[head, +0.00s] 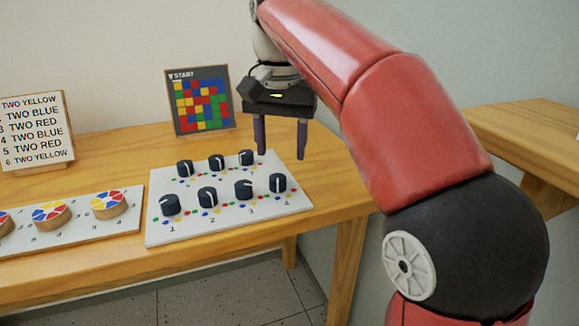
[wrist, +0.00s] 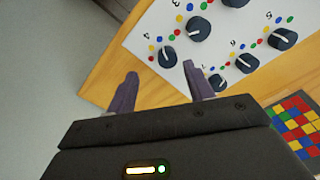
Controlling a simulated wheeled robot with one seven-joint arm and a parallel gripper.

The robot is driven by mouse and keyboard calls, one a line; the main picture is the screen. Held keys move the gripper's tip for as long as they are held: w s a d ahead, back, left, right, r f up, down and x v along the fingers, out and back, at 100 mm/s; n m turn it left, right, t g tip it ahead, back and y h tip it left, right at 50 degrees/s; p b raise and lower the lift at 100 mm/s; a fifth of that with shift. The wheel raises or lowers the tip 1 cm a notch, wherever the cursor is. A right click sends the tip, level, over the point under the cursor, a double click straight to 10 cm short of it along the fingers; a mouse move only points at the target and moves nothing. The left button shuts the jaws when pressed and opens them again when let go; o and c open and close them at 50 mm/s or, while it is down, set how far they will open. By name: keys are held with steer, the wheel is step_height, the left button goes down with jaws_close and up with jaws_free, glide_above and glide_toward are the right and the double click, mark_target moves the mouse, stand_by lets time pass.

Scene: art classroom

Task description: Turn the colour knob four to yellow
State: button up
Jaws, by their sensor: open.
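The white panel (head: 160,235) carries several dark round knobs in two rows, with coloured dots around them. Knob four (head: 277,183) is at the right end of the front row and has a white pointer mark. It also shows in the wrist view as the dark knob (wrist: 167,57) above and between the fingers. I cannot tell which dot its mark faces. My gripper (head: 282,154) is open and empty, fingers pointing down, above the right back part of the panel, apart from knob four. Its fingers also show in the wrist view (wrist: 161,82).
A small board with coloured squares (head: 202,100) stands behind the panel. A sign with colour words (head: 35,130) and a second panel with colour wheels (head: 70,240) are at the left. The wooden table's (head: 340,190) right edge lies close beside the panel.

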mark_target(278, 177)
steer(key=shift+w+a, duration=0.15)
steer(key=shift+w, duration=0.35)
steer(key=shift+w+a, duration=0.15)
steer(key=shift+w, duration=0.35)
steer(key=shift+f, duration=0.15)
step_height(278, 177, down, 7)
steer(key=b, duration=0.3)
steer(key=shift+f, duration=0.1)
steer(key=c, duration=1)
steer(key=shift+o, duration=0.2)
